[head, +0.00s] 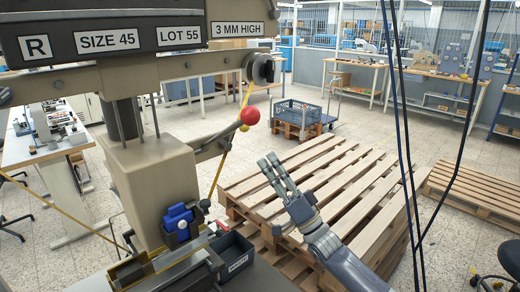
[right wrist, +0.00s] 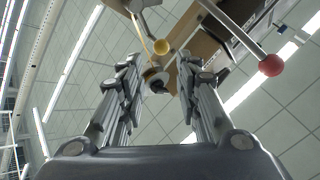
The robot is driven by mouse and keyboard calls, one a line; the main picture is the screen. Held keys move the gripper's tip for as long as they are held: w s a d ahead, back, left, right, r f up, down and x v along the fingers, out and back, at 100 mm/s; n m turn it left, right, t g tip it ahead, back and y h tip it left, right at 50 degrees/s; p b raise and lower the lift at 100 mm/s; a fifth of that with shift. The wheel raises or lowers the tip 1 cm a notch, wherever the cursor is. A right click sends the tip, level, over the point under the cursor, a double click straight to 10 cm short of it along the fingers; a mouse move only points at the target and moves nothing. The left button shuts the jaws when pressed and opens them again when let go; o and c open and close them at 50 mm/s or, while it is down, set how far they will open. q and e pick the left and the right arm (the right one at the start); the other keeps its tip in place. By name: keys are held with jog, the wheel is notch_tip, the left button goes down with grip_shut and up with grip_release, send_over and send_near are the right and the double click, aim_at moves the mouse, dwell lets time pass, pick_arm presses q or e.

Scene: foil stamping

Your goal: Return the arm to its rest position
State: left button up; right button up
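My right arm (head: 345,262) reaches in from the lower right in the head view. Its gripper (head: 270,162) points up and to the left, in front of the wooden pallets, and touches nothing that I can see. In the right wrist view the two fingers of the right gripper (right wrist: 157,72) stand well apart with nothing held between them. My left gripper does not show in either view.
The stamping machine (head: 150,180) stands at left, with a red ball lever (head: 250,116) sticking out toward the gripper. A blue part (head: 180,218) and a dark bin (head: 231,256) sit low on it. Stacked pallets (head: 350,165) lie behind my right arm. Dark cables (head: 400,90) hang at right.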

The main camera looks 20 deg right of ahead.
jog(key=shift+v, duration=1.1)
